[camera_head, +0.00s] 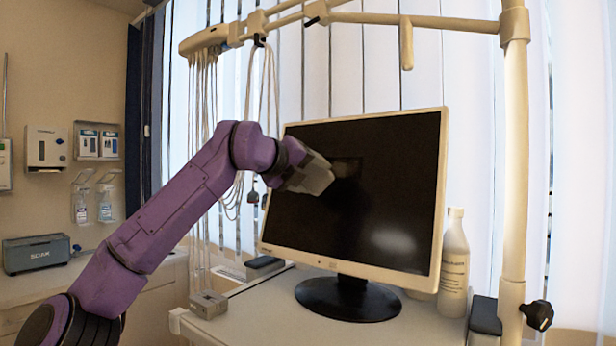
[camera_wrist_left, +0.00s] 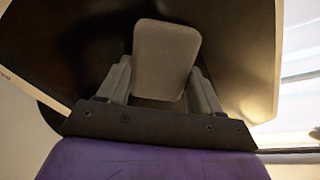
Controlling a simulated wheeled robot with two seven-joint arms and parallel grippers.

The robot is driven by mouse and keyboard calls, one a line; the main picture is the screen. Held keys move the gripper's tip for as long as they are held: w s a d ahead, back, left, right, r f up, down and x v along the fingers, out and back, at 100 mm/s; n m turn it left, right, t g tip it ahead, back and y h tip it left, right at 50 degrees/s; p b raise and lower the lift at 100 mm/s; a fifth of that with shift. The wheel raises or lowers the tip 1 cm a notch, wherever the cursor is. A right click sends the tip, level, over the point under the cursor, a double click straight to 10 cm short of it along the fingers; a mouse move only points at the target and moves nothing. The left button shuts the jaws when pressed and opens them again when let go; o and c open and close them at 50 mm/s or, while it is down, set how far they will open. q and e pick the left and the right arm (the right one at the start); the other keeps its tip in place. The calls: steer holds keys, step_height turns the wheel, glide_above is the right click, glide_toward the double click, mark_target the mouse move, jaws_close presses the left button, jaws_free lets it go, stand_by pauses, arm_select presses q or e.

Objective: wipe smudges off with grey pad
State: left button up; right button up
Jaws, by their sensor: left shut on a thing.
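My left gripper (camera_head: 312,178) reaches in from the left, in front of the upper left part of the dark monitor screen (camera_head: 370,205). In the left wrist view, its two fingers (camera_wrist_left: 160,85) are shut on a grey pad (camera_wrist_left: 165,58), a block with rounded corners. The pad is at or close to the screen; I cannot tell if it touches. A pale, blurred patch (camera_head: 393,240) shows on the lower right of the screen; it could be a smudge or a reflection. The screen behind the pad is partly hidden. My right gripper is not in view.
The monitor's round black base (camera_head: 347,300) stands on a white table. A white bottle (camera_head: 454,265) stands close to its right edge, beside a pale pole (camera_head: 515,150). A small grey box (camera_head: 208,304) sits at the table's left. Cables (camera_head: 205,110) hang behind my arm.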

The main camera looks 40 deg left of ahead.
mark_target(328, 176)
arm_select(q)
steer(key=shift+w+d+b, duration=0.2)
steer(key=shift+d+b, duration=0.15)
steer(key=shift+d, duration=1.15)
steer(key=shift+d+f+b, duration=0.15)
steer(key=shift+d+b, duration=0.15)
steer(key=shift+d, duration=0.25)
steer(key=shift+w+d, duration=0.2)
steer(key=shift+d, duration=1.15)
steer(key=shift+d+b, duration=0.5)
steer(key=shift+w+d, duration=0.2)
steer(key=shift+d, duration=1)
steer(key=shift+s+a, duration=0.2)
steer(key=shift+a, duration=1.2)
steer(key=shift+s+a, duration=0.15)
steer(key=shift+a, duration=1.25)
steer(key=shift+s+a+p, duration=0.15)
steer(key=shift+a+p, duration=0.1)
steer(key=shift+a, duration=1.2)
steer(key=shift+s+a+p, duration=0.15)
steer(key=shift+a+p, duration=0.1)
steer(key=shift+a, duration=1.2)
steer(key=shift+s+d+r+b, duration=0.2)
steer(key=shift+s+b, duration=0.1)
steer(key=shift+s, duration=0.2)
steer(key=shift+b+v, duration=0.45)
steer(key=shift+v, duration=2)
